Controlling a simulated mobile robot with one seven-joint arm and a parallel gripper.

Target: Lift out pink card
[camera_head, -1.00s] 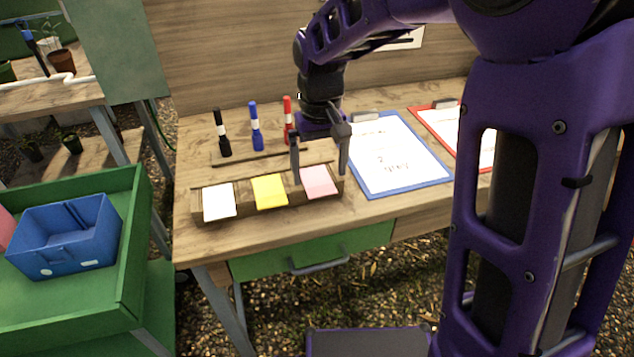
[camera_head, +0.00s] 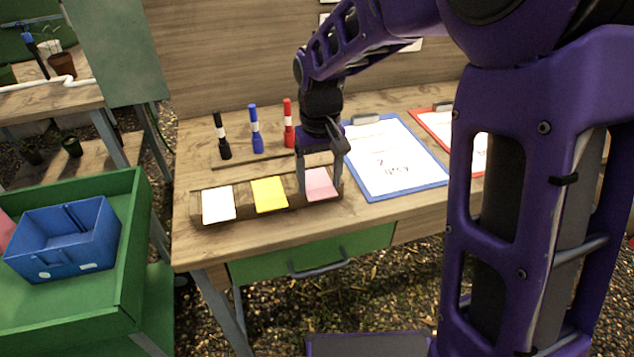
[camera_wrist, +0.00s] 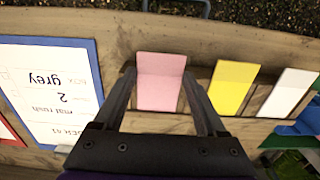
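The pink card (camera_head: 320,184) stands in the right compartment of the wooden card holder (camera_head: 232,216), beside a yellow card (camera_head: 269,194) and a white card (camera_head: 218,204). My gripper (camera_head: 319,190) is over the pink card, with one finger on each side of it. In the wrist view the pink card (camera_wrist: 160,82) lies between the two spread fingers of my gripper (camera_wrist: 159,78). The fingers look open, with little space at the card's sides. The card's lower part is hidden in the holder.
Black (camera_head: 221,136), blue (camera_head: 256,130) and red (camera_head: 288,124) markers stand behind the holder. A blue clipboard (camera_head: 436,182) lies to the right, with a red clipboard (camera_head: 424,116) beyond. A blue bin (camera_head: 62,240) sits in a green tray (camera_head: 134,232) at the left.

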